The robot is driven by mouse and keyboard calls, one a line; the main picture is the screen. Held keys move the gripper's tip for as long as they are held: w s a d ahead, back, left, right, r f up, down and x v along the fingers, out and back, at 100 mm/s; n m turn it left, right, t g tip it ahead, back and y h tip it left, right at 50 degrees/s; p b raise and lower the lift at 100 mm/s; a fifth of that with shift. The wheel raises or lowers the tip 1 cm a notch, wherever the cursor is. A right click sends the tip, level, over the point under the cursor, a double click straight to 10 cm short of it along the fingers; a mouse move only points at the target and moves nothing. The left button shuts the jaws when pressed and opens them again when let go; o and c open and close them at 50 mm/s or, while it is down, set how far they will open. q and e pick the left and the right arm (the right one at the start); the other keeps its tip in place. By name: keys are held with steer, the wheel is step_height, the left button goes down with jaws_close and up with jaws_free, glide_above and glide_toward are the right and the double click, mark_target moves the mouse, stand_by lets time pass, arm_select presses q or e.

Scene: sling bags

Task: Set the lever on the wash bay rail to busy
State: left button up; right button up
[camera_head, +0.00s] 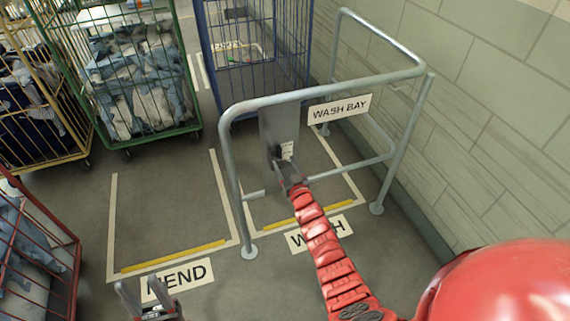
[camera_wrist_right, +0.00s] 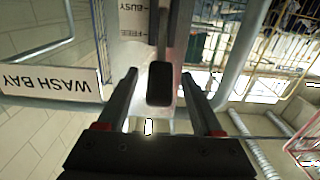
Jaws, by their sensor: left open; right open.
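The wash bay rail (camera_head: 320,91) is a grey tube frame with a grey metal plate (camera_head: 279,125) on it. My right gripper (camera_head: 286,167) is at the plate, open. In the right wrist view, the lever's dark knob (camera_wrist_right: 160,84) lies between the open fingers, with gaps at its sides. A white label (camera_wrist_right: 138,22) beside a slot reads BUSY and FREE; the knob appears nearer the FREE mark. The lever is mostly hidden by my gripper in the head view. My left gripper (camera_head: 143,291) is open and empty, low over the floor by the MEND sign.
A WASH BAY sign (camera_head: 339,109) hangs on the rail. Floor signs MEND (camera_head: 177,281) and WASH (camera_head: 319,233) mark two bays. A green cage cart (camera_head: 125,75), a blue one (camera_head: 255,50) and others stand behind and left. A block wall (camera_head: 480,110) is close on the right.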

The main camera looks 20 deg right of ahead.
steer(key=shift+c, duration=0.3)
jaws_close()
stand_by(1.3)
